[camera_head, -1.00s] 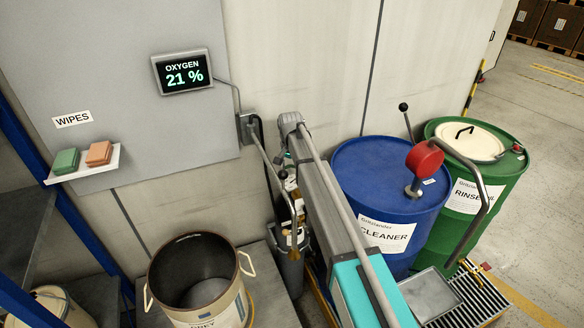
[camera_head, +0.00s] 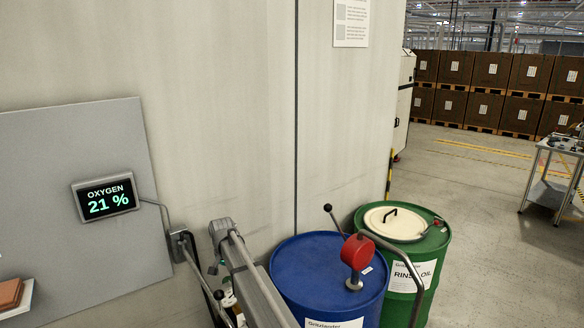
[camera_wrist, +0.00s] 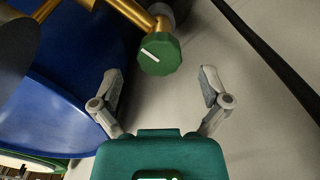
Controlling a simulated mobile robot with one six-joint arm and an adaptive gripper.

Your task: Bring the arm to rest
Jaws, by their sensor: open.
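My gripper (camera_wrist: 162,78) shows in the wrist view with its two grey fingers spread apart and nothing between the tips. A green knob (camera_wrist: 159,54) with a white mark sits on a brass pipe (camera_wrist: 128,12) just beyond the fingers, apart from them as far as I can see. A blue curved surface, likely the blue drum (camera_wrist: 55,105), fills the left of that view. In the head view my grey arm link runs up from the bottom edge, left of the blue drum (camera_head: 320,275). My gripper is not visible there.
An oxygen display (camera_head: 105,197) reads 21 %. Stacked boxes (camera_head: 500,72) and a cart (camera_head: 560,150) stand beyond open floor.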

